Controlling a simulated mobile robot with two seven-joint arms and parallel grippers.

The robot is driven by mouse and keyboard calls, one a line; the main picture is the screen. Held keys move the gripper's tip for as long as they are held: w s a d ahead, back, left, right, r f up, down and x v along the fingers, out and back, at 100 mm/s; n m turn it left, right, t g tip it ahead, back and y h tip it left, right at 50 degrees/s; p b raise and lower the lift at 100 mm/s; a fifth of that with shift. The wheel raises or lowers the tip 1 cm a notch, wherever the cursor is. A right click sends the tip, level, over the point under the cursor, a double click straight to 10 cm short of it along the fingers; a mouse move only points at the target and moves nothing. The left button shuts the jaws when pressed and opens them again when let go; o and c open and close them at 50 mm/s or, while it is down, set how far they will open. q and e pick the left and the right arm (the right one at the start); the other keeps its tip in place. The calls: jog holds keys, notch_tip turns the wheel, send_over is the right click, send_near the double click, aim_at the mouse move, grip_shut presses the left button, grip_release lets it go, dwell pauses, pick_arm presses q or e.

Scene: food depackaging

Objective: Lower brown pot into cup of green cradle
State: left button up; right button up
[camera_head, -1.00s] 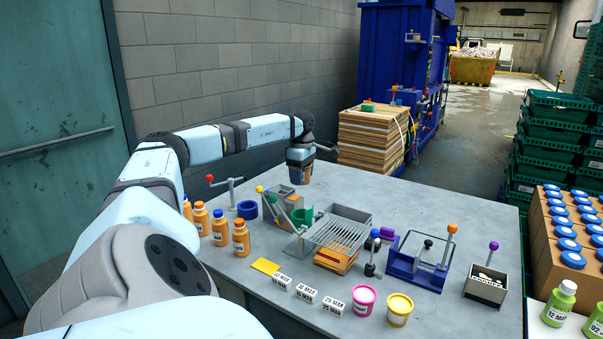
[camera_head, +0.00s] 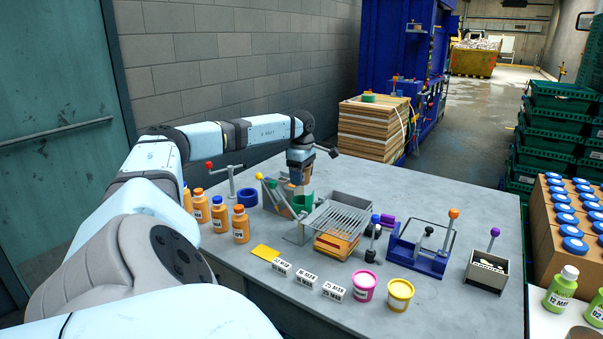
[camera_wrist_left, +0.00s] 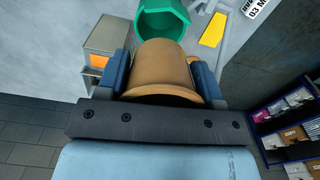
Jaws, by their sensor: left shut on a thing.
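My left gripper (camera_head: 300,171) is shut on the brown pot (camera_head: 299,178), which hangs above the table. In the left wrist view the brown pot (camera_wrist_left: 165,68) sits between the two blue fingers, and my left gripper (camera_wrist_left: 165,80) grips its sides. The green cradle (camera_head: 304,202) stands on the table just below and slightly right of the pot in the head view. In the left wrist view the open cup of the green cradle (camera_wrist_left: 160,20) lies just beyond the pot's far end, partly hidden by it. I cannot tell whether they touch. My right gripper is not in view.
A wire rack (camera_head: 338,215) stands close on the right. Orange bottles (camera_head: 220,218) and a blue ring (camera_head: 247,197) stand to the left. The table's far side (camera_head: 400,180) is clear.

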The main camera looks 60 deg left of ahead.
pick_arm(q)
jog(key=shift+f+b, duration=1.35)
jog(key=shift+f, duration=2)
jog(key=shift+f, duration=0.15)
jog(key=o, duration=1.1)
notch_tip(320, 180, up, 14)
jog(key=shift+f, duration=0.1)
